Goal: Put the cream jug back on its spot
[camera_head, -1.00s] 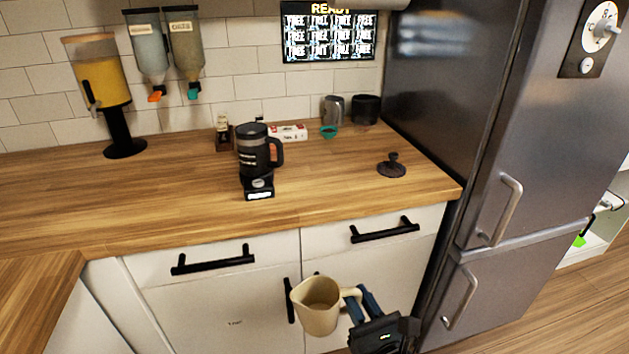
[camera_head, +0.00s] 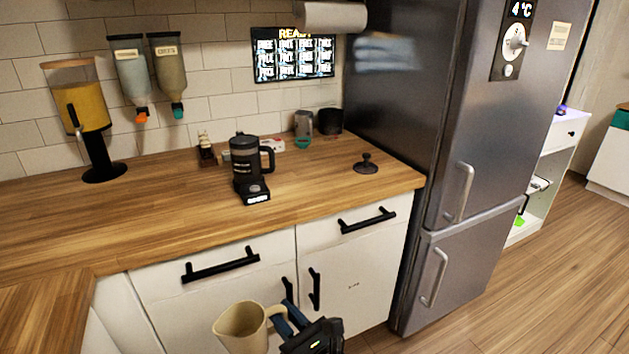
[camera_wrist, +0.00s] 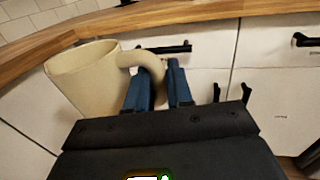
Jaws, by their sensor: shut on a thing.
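The cream jug (camera_head: 240,328) is beige with a pouring lip on its left and a handle on its right. It is in the air in front of the cabinet doors, below the counter edge. My gripper (camera_head: 284,322) is shut on the jug's handle. In the wrist view the jug (camera_wrist: 85,78) leans a little, and the blue fingers of my gripper (camera_wrist: 160,88) meet its handle. The bottom of the jug is cut off in the head view. I cannot tell which place is its spot.
The wooden counter (camera_head: 130,215) has free room at left and front. On it stand a black coffee maker (camera_head: 248,170), a dark tamper-like object (camera_head: 367,165) and a dispenser (camera_head: 85,110). A grey fridge (camera_head: 450,110) stands at right. Black handles (camera_head: 220,265) stick out from the drawers.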

